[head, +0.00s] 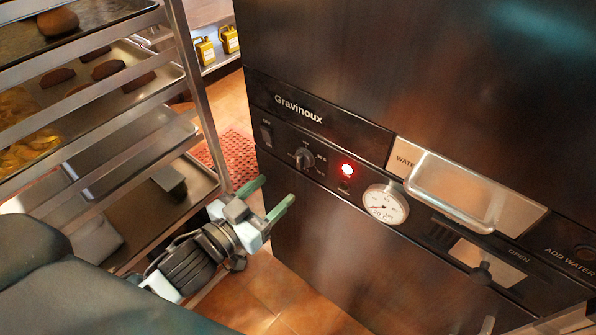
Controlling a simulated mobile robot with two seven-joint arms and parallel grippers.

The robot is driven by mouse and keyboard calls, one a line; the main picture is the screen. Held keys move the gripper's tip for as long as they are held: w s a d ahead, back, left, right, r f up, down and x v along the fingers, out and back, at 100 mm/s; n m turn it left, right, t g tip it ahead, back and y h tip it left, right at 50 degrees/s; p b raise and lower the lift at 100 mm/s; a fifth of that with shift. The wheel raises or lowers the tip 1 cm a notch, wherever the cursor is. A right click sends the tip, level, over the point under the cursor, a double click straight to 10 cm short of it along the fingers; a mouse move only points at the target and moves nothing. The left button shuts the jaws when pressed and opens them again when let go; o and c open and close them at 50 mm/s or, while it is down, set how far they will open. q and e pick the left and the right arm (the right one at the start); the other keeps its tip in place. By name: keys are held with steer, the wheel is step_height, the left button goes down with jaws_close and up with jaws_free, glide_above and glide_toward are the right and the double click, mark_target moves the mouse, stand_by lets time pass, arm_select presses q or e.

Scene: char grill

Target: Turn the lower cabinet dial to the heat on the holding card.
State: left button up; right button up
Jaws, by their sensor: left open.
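The dark cabinet (330,250) has a black control strip with the name Gravinoux. A dark round dial (303,157) sits on the left part of this strip, with small pale markings around it that are too small to read fully. My left gripper (277,189) is open and empty, with green-tipped fingers pointing up and right. It is in front of the cabinet, below and left of the dial, and appears apart from it. I cannot make out a holding card. My right gripper is not in view.
Right of the dial are a lit red lamp (347,170), a round gauge (385,204) and a protruding metal water tray (455,190). A switch (266,134) is left of the dial. A rack (190,70) with loaded trays stands close on the left.

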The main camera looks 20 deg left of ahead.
mark_target(298, 162)
arm_select(q)
steer(key=x, duration=0.2)
steer(key=r+x, duration=0.1)
steer(key=x, duration=0.5)
steer(key=shift+w+r, duration=0.2)
steer(key=shift+r, duration=0.1)
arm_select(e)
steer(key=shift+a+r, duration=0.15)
arm_select(q)
steer(key=shift+c, duration=0.5)
steer(key=c, duration=0.8)
steer(key=shift+p, duration=0.3)
steer(key=shift+c, duration=0.2)
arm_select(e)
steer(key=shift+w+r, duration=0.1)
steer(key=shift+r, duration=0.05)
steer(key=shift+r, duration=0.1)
